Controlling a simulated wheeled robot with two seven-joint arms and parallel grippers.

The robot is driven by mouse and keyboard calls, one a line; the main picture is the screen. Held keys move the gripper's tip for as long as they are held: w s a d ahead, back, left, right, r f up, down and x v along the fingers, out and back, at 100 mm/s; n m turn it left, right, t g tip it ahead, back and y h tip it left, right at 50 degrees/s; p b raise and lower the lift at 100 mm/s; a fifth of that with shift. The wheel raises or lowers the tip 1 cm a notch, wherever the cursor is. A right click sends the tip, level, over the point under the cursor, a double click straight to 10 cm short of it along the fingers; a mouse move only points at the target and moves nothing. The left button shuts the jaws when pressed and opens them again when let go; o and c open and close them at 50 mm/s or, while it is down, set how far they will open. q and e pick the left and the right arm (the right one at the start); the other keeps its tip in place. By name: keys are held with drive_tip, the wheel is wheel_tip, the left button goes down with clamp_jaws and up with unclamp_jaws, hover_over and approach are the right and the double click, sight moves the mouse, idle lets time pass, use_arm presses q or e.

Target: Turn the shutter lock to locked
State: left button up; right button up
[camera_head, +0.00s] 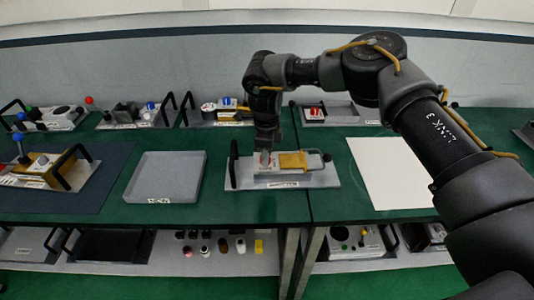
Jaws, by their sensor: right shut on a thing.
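A grey panel (317,177) with black handles lies on the green table in the middle. On it are a gold block (292,161) and a pale part with a touch of red, partly hidden by the gripper. I take this panel to be the one with the shutter lock. My right gripper (265,157) points down onto the pale part, left of the gold block, and is shut on a small part there. The fingers hide that part, so its turned position cannot be told. My left gripper is not in view.
A grey tray (165,177) lies left of the panel and a white sheet (386,172) lies right of it. Another panel with a gold block (40,163) stands at far left. Several devices line the table's back, and a shelf below holds small items.

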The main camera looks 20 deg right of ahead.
drive_tip(key=o, duration=1)
drive_tip(key=shift+r, duration=0.1)
drive_tip(key=shift+w+r, duration=0.1)
drive_tip(key=shift+r, duration=0.2)
drive_tip(key=shift+r+b, duration=1.1)
drive_tip(key=shift+r, duration=3.9)
